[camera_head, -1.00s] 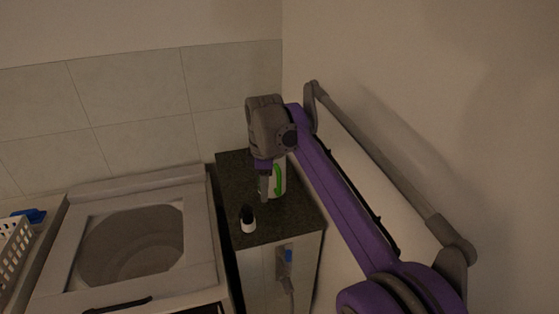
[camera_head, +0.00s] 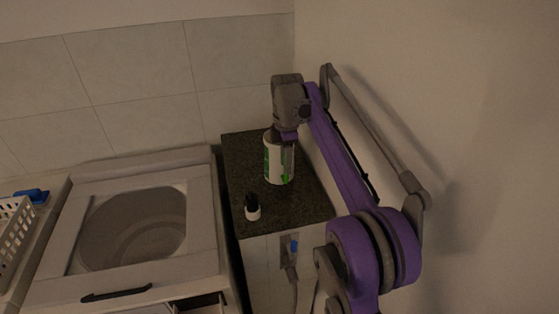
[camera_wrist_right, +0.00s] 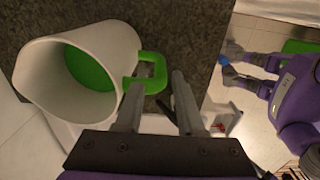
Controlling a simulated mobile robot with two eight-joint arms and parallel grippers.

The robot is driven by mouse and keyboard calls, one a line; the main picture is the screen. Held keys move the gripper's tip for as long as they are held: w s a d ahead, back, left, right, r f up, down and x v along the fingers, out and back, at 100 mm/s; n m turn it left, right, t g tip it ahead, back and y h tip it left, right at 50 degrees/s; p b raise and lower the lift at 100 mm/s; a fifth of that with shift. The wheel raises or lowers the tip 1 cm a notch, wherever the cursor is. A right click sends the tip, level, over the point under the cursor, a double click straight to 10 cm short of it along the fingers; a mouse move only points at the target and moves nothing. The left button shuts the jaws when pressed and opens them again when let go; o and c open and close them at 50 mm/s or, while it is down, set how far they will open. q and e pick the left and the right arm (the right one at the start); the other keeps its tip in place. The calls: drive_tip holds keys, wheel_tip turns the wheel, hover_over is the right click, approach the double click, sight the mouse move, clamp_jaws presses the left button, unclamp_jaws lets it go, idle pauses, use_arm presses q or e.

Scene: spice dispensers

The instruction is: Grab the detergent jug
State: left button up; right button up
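The detergent jug, white with green parts (camera_head: 272,164), stands on the dark countertop in the head view. In the right wrist view the jug (camera_wrist_right: 62,72) fills the left side, with a green inside and a green handle (camera_wrist_right: 150,74). My right gripper (camera_head: 288,168) is beside the jug at its right, partly in front of it. In the wrist view my right gripper (camera_wrist_right: 153,82) is open, its two fingers apart, with the left fingertip close to the handle. Whether it touches the handle, I cannot tell.
A small white bottle with a black cap (camera_head: 252,208) stands near the front of the dark countertop (camera_head: 300,210). A washer with an open top (camera_head: 135,235) is at the left, with a white basket (camera_head: 14,232) beyond it. A wall rises close at the right.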

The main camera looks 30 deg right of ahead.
sight(274, 173)
wheel_tip(274, 173, down, 4)
drive_tip(key=shift+d+r, duration=0.1)
drive_tip(key=shift+r, duration=0.05)
clamp_jaws()
idle(1.4)
